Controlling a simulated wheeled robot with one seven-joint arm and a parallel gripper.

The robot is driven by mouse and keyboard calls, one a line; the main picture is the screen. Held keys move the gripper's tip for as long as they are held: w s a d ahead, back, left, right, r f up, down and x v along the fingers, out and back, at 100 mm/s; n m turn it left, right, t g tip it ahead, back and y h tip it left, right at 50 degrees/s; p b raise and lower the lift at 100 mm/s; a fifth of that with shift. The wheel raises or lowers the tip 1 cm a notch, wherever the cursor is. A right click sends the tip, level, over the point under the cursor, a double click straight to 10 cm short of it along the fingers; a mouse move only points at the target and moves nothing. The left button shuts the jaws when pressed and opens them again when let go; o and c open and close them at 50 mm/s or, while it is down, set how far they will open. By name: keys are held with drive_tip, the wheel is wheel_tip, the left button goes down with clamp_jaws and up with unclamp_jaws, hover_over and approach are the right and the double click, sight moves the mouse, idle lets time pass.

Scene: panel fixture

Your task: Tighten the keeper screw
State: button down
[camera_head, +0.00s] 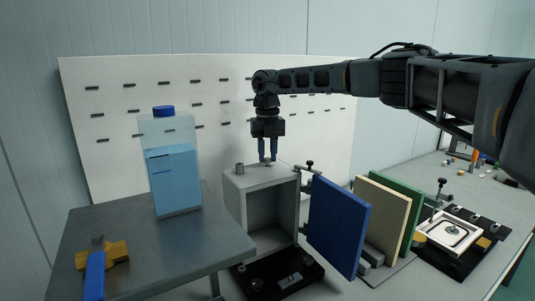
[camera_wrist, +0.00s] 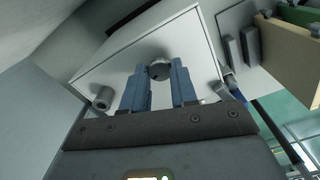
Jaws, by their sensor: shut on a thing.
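The keeper screw appears to be the dark round-headed knob (camera_wrist: 160,70) on top of the grey box (camera_wrist: 200,50), seen in the wrist view. My gripper (camera_wrist: 160,80) has its two blue-grey fingers closed on either side of this knob, shut on it. In the head view my gripper (camera_head: 267,160) points straight down onto the box top, and its fingers hide most of the screw. The grey box (camera_head: 233,205) has an open, empty front. Its blue door (camera_head: 338,225) stands swung open to the right. The screw's thread is not visible.
A short grey cylinder (camera_head: 240,168) stands on the box top, left of my fingers. A black-knobbed post (camera_head: 310,168) is at the right. Cream (camera_head: 382,215) and green (camera_head: 412,195) panels stand beyond the door. A blue bottle (camera_head: 172,165) stands on the left table.

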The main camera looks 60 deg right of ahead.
sight(268, 158)
drive_tip(key=shift+m, duration=1.9)
drive_tip(key=c, duration=0.9)
unclamp_jaws()
wheel_tip(268, 158, up, 8)
drive_tip(key=shift+f+b, duration=0.1)
drive_tip(key=shift+b, duration=0.75)
